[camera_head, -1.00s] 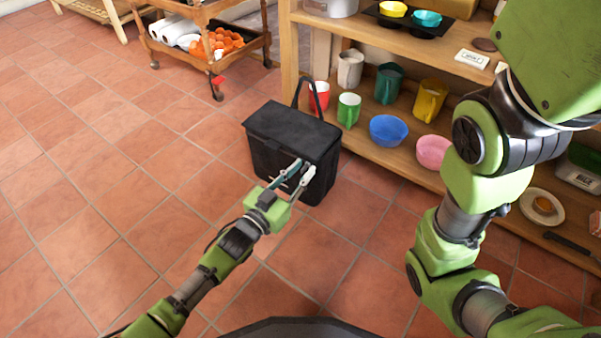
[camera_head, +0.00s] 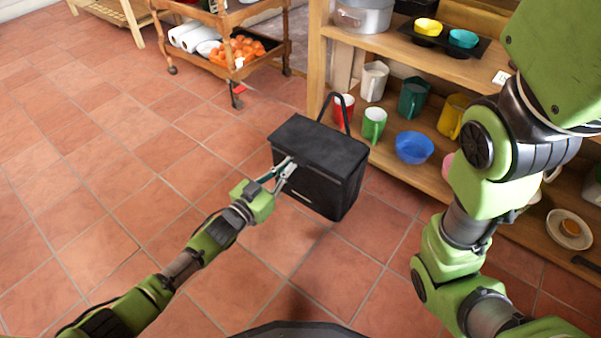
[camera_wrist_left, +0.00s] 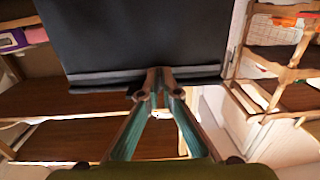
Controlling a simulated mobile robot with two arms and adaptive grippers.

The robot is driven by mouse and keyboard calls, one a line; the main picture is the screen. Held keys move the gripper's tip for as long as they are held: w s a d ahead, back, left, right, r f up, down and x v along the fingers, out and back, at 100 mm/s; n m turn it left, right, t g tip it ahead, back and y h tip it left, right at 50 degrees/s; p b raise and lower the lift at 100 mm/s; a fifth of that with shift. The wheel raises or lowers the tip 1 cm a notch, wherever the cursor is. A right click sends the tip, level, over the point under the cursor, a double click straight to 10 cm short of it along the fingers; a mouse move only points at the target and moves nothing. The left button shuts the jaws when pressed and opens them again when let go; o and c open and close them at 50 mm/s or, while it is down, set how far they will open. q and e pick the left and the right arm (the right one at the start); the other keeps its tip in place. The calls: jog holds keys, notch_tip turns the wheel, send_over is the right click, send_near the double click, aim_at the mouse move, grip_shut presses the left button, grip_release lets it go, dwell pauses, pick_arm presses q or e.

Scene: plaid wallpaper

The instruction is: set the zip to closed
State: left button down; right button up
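A black box-shaped bag (camera_head: 331,186) with a raised strap handle stands on the tiled floor in front of the shelf. Its flat lid (camera_head: 318,145) is down. My left gripper (camera_head: 288,166) reaches to the lid seam near the bag's left front corner. In the left wrist view the bag (camera_wrist_left: 140,38) fills the upper middle, and the gripper's fingertips (camera_wrist_left: 158,76) come together at its edge. They look shut on the zip; the pull is hidden between the tips. My right arm shows at the right, but its gripper is out of view.
A wooden shelf (camera_head: 440,67) with cups, bowls and a pot stands close behind the bag. A wooden trolley (camera_head: 222,20) with paper rolls and orange items is at the back left. The tiled floor on the left is clear.

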pick_arm(q)
jog(key=w+a, duration=0.1)
jog(key=a, duration=0.1)
jog(key=w+a+b, duration=0.1)
jog(key=w+a, duration=0.2)
jog(key=a, duration=0.1)
jog(key=shift+w+a, duration=0.3)
jog(key=shift+a, duration=0.1)
jog(key=c, duration=2.2)
grip_release()
jog(key=shift+c, duration=0.2)
jog(key=shift+s, duration=0.1)
send_near(273, 147)
jog(key=v, duration=0.6)
jog(key=shift+r, duration=0.15)
